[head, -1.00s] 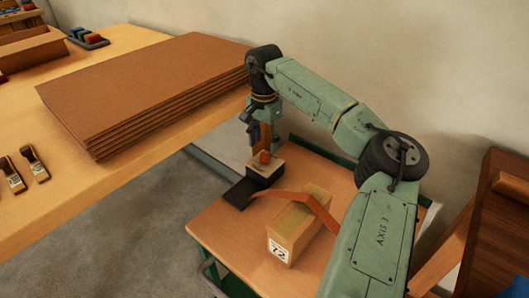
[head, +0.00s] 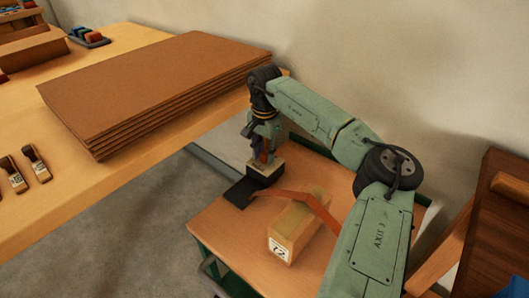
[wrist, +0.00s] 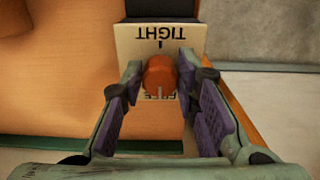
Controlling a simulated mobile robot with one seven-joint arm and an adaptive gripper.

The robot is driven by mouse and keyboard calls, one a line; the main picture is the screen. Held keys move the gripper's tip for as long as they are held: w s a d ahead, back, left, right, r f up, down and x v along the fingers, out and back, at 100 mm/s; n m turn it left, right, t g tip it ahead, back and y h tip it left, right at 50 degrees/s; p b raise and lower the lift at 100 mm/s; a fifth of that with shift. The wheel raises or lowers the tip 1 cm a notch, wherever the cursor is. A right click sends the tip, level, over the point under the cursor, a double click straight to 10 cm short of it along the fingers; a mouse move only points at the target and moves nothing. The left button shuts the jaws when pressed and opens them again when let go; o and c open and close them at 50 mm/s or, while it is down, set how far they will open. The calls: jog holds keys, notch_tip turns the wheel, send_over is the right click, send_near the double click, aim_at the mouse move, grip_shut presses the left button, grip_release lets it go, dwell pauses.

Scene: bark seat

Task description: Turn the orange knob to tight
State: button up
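The orange knob (wrist: 160,74) sits on a cream plate (wrist: 130,40) in the wrist view. The plate reads TIGHT at the top, upside down in the picture, with a partly hidden word below the knob. A pale mark on the knob's lower side points toward that lower word. My gripper (wrist: 161,78) is open, with one purple-padded finger on each side of the knob; I cannot tell whether they touch it. In the head view my gripper (head: 263,148) is lowered over the cream-topped block (head: 270,168) and mostly hides the knob.
A wooden block (head: 297,228) lies under an orange strap (head: 310,197) on the small table (head: 235,235). A dark pad (head: 240,193) lies beside the knob's block. Stacked brown boards (head: 150,85) rest on the bench (head: 110,185) to the left. A dark wooden cabinet (head: 500,235) stands right.

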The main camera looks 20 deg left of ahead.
grip_shut()
